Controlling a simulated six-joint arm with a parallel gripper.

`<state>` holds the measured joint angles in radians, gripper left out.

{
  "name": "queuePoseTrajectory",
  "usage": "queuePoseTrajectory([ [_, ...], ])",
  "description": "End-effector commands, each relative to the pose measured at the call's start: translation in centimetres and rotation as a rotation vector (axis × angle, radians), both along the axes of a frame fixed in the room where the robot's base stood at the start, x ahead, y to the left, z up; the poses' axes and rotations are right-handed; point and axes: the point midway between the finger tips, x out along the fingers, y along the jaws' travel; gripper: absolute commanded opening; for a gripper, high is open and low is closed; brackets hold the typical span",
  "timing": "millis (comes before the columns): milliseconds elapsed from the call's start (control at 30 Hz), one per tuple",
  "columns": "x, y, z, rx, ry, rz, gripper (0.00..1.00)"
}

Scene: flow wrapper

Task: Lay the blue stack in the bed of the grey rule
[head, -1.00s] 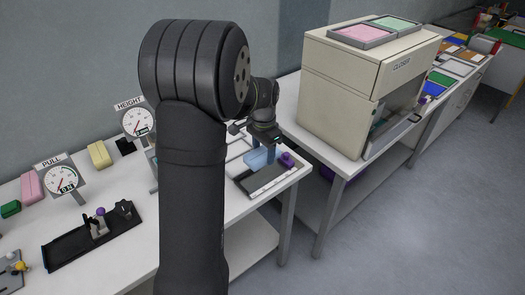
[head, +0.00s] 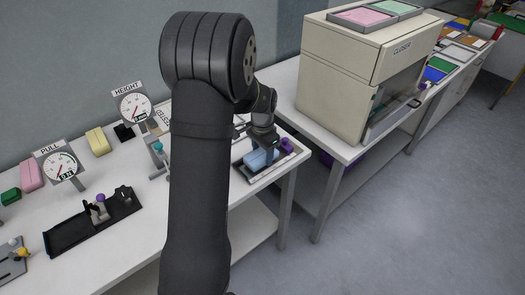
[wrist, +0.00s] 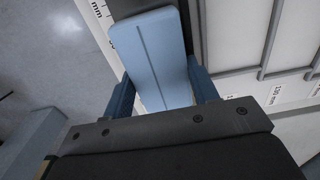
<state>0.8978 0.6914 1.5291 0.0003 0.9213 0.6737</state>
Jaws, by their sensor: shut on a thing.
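The blue stack (head: 259,160) is a light blue block with a dark line along its top face; it fills the middle of the wrist view (wrist: 155,55). My gripper (wrist: 161,92) is shut on it, with one blue finger on each side. In the head view my gripper (head: 264,143) points down over the rule. The grey rule (head: 239,176) lies near the table's right end, and its white mm scale (wrist: 97,12) shows beside the stack. The stack is over the rule's dark bed, roughly along it. I cannot tell whether it touches the bed. Its underside is hidden.
A purple piece (head: 287,145) sits at the rule's right end. A beige cabinet (head: 340,75) stands on the neighbouring table. The height gauge (head: 134,105), pull gauge (head: 62,173) and a black fixture (head: 95,220) stand to the left. My arm hides the table's middle.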

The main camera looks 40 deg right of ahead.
Motion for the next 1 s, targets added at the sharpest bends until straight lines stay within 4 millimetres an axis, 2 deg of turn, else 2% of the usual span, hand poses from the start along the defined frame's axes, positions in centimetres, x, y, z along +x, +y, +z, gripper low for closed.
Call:
queuePoseTrajectory([
  [67,0.0,0.0,0.0,0.000,0.000,0.000,0.32],
  [100,0.0,0.0,0.0,0.000,0.000,0.000,0.61],
  [200,0.0,0.0,0.0,0.000,0.000,0.000,0.79],
  [500,0.0,0.0,0.2,-0.001,-0.001,0.000,0.79],
  [633,0.1,-0.1,1.3,-0.004,-0.003,0.000,0.79],
  [767,0.1,-0.1,3.8,-0.005,-0.004,0.000,0.79],
  [1000,0.0,-0.1,9.8,-0.004,-0.003,0.000,0.79],
])
